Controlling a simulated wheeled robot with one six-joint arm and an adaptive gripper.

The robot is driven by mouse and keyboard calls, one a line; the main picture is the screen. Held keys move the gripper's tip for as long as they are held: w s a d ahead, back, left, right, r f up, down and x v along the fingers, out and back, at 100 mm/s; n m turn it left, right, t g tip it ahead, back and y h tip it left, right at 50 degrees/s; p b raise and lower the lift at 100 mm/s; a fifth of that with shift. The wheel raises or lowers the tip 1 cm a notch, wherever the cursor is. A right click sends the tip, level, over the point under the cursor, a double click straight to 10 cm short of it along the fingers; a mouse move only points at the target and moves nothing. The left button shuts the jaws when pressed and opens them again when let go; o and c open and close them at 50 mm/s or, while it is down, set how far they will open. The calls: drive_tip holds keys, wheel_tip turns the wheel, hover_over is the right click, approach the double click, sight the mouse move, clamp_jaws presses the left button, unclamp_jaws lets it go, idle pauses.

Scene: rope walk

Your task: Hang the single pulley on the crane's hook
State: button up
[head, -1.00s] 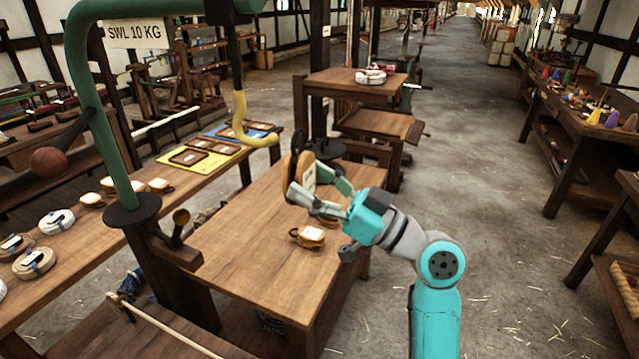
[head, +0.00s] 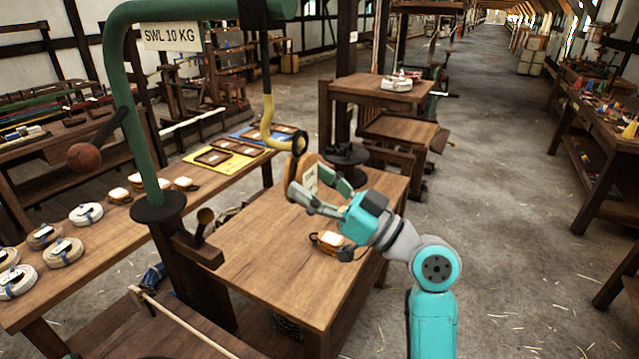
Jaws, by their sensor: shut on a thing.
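The single pulley (head: 306,168) is a wooden block with a pale label and a dark ring (head: 300,145) at its top. My gripper (head: 315,188) is shut on it and holds it upright above the table; the fingers hide part of it. The crane's yellow hook (head: 267,125) hangs from the green crane arm (head: 185,12). The hook's tip and the ring overlap in the head view. I cannot tell whether the hook passes through the ring or is only beside it.
A smaller block with a pale label (head: 330,240) lies on the wooden table (head: 260,250) below my gripper. The crane's green post (head: 140,130) stands at left, by a bench with rope coils (head: 62,252). A dark round stand (head: 345,153) is behind the pulley.

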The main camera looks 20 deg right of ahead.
drive_tip(key=shift+w+a+f, duration=0.35)
drive_tip(key=shift+w+a, duration=0.25)
drive_tip(key=shift+w, duration=0.1)
drive_tip(key=shift+w+a+f, duration=0.3)
drive_tip(key=shift+w+a, duration=0.3)
drive_tip(key=shift+w, duration=0.1)
drive_tip(key=shift+w, duration=0.1)
drive_tip(key=o, duration=1.5)
drive_tip(key=shift+c, duration=0.2)
drive_tip(key=shift+f, duration=0.1)
